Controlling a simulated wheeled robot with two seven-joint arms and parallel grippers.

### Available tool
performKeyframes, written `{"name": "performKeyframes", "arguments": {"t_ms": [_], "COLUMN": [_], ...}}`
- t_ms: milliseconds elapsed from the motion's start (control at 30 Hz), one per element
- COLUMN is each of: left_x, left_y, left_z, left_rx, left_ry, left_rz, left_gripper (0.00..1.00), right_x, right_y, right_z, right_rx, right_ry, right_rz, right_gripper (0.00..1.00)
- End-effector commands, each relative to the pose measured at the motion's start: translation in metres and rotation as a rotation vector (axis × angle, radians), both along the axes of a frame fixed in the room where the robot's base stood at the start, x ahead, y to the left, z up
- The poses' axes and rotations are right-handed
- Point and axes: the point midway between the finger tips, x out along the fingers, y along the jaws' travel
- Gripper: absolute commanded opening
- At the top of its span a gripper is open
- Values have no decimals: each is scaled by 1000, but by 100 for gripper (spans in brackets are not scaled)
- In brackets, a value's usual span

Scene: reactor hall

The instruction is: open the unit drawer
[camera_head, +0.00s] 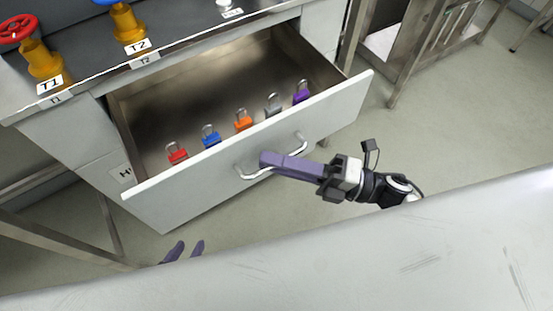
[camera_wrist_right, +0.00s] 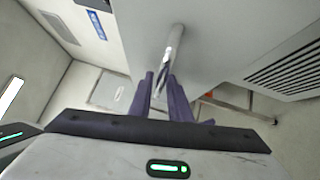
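The unit drawer (camera_head: 255,148) is pulled far out of the white cabinet, and its inside shows. Its curved metal handle (camera_head: 258,173) is on the front panel and also shows in the right wrist view (camera_wrist_right: 175,42). My right gripper (camera_head: 268,160) is at the handle, its purple fingers closed on either side of the bar; the fingers also show in the right wrist view (camera_wrist_right: 164,90). My left gripper (camera_head: 185,252) shows only its two purple fingertips at the lower left, apart from each other with nothing between them.
Several padlocks, including a red one (camera_head: 177,154) and a purple one (camera_head: 302,94), stand in a row inside the drawer by its front. Valves labelled T1 (camera_head: 42,62) and T2 (camera_head: 127,25) stand on the cabinet top. A pale surface (camera_head: 330,265) crosses the foreground.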

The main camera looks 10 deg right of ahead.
Motion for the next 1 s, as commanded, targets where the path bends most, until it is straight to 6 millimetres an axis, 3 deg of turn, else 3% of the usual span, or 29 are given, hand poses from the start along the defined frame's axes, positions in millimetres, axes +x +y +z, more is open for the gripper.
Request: {"name": "performKeyframes", "arguments": {"t_ms": [167, 600, 1000], "left_x": [1, 1, 2], "left_y": [0, -3, -3], "left_z": [-1, -9, -8], "left_rx": [0, 1, 0], "left_ry": [-4, -1, -2], "left_rz": [0, -7, -9], "left_gripper": [31, 31, 31], "right_x": [-7, -41, -45], "right_y": [-14, -83, -92], "right_z": [-4, -14, -14], "right_rx": [-2, -2, -1], "right_ry": [3, 2, -1], "right_rz": [-1, 0, 1], "right_gripper": [17, 17, 17]}}
